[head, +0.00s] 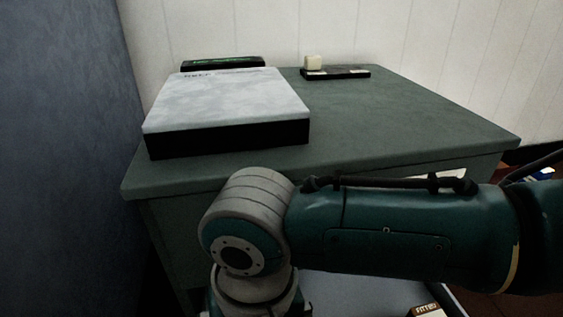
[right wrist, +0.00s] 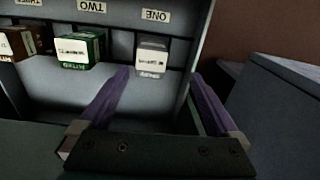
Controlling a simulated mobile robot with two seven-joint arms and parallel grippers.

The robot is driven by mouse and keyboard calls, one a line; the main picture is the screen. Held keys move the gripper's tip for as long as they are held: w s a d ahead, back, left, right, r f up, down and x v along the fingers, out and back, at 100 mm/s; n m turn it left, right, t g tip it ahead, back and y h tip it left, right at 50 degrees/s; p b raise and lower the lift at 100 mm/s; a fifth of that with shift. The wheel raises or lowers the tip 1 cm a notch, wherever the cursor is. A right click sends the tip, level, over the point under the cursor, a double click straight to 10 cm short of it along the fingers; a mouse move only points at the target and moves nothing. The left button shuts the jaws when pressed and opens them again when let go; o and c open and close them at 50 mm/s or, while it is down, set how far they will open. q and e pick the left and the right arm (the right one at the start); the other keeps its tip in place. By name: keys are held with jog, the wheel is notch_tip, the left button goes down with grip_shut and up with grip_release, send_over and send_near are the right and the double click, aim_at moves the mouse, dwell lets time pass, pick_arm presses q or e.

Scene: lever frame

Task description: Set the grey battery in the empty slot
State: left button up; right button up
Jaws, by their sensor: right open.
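In the right wrist view a grey block with a white labelled front, which looks like the grey battery (right wrist: 152,58), sits below the label ONE in a grey tray or rack (right wrist: 75,103). My right gripper (right wrist: 159,75) is open, its purple fingers pointing toward the grey battery, one to each side of it in the picture; I cannot tell whether they touch it. A green battery (right wrist: 80,50) sits below the label TWO. A brown one (right wrist: 20,42) is at the left edge. I cannot make out an empty slot. My left gripper is not in view.
A small FITTED box (head: 427,311) shows at the bottom. The desk's right side is clear.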

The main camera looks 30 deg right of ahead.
jog(key=s+a+r+n+t+y, duration=0.1)
jog(key=s+a+r+n+y, duration=0.25)
jog(key=s, duration=0.25)
jog(key=s+d+r+t+h, duration=0.1)
jog(key=s+d+r+h, duration=0.1)
jog(key=d, duration=0.5)
jog(key=s+d+r+n+t+h, duration=0.1)
jog(key=s+d+r+h, duration=0.1)
jog(key=d, duration=0.5)
jog(key=shift+s+r+t, duration=0.3)
jog(key=shift+s+r, duration=0.35)
jog(key=shift+d, duration=0.1)
